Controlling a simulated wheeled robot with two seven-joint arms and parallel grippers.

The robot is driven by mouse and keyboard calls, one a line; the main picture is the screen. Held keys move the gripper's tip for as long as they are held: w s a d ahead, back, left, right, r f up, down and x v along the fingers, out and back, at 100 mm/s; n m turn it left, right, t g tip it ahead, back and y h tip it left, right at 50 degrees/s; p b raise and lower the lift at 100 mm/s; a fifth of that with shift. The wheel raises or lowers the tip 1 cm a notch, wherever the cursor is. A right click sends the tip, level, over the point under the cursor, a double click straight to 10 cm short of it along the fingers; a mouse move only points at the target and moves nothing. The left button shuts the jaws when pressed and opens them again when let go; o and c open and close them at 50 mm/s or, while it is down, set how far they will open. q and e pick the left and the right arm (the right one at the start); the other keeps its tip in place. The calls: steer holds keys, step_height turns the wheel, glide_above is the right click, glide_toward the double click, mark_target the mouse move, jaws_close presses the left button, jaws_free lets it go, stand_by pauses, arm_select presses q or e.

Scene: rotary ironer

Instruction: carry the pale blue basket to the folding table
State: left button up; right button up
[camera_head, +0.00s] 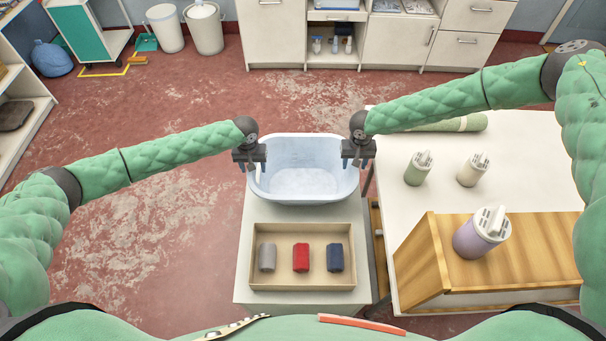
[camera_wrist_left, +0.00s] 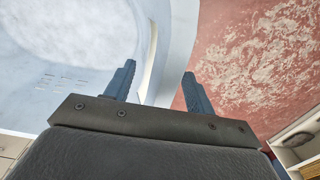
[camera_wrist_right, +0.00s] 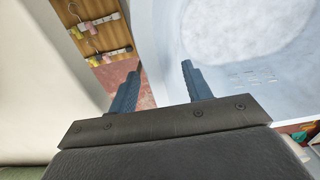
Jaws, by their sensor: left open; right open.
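The pale blue basket (camera_head: 305,190) is empty and stands upright at the far end of a narrow pale stand (camera_head: 240,283). My left gripper (camera_head: 249,165) is at its left rim. In the left wrist view the open fingers (camera_wrist_left: 158,70) straddle the basket wall (camera_wrist_left: 178,60), one inside and one outside. My right gripper (camera_head: 357,162) is at the right rim. In the right wrist view its open fingers (camera_wrist_right: 160,70) stand either side of the basket wall (camera_wrist_right: 165,45). Contact cannot be told. A white table (camera_head: 400,240) is on the right; whether it is the folding table is unclear.
A shallow tray (camera_head: 255,262) with grey, red and navy rolls sits in front of the basket. Open red floor lies left.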

arm_select(q)
jaws_close()
arm_select(e)
jaws_close()
arm_select(q)
steer(key=shift+r, duration=0.1)
